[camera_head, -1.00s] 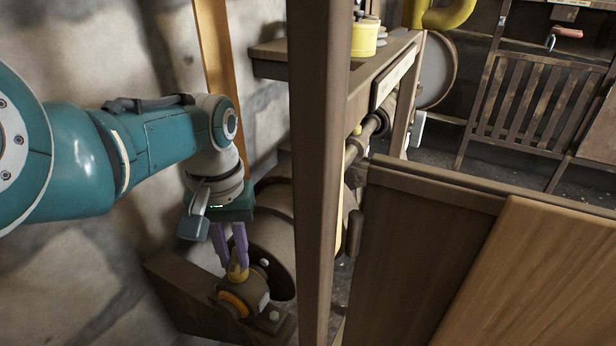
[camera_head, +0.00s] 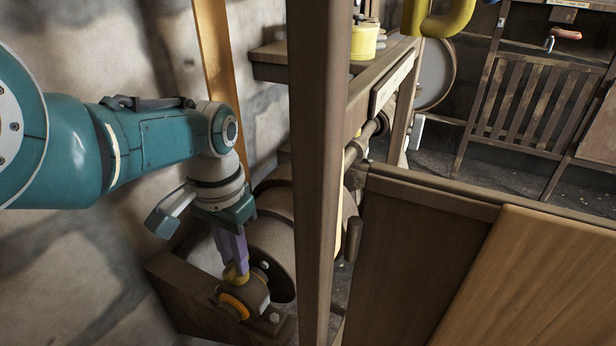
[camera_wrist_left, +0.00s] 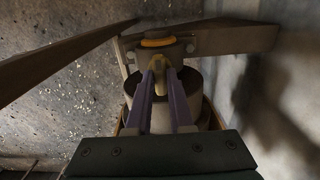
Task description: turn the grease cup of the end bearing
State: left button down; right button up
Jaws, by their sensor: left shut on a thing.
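The grease cup (camera_head: 236,279) is a small yellow piece on top of the end bearing. The end bearing (camera_head: 256,291) is a brown block with an orange-yellow ring, bolted to a wooden beam beside a large drum. My left gripper (camera_head: 236,268) points down from above, its purple fingers shut on the grease cup and hiding part of it. In the left wrist view the cup (camera_wrist_left: 158,66) shows between the fingertips, with the bearing (camera_wrist_left: 172,51) just beyond. My right gripper is not in view.
A dark upright post (camera_head: 316,180) stands close to the right of my left arm. The large brown drum (camera_head: 275,235) is right behind the fingers. A wooden panel (camera_head: 420,260) fills the lower right. A stone wall (camera_head: 60,270) lies at left.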

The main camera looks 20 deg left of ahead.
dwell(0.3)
pick_arm(q)
jog(key=c, duration=0.8)
grip_release()
notch_tip(320, 180, up, 10)
jog(key=p, duration=0.8)
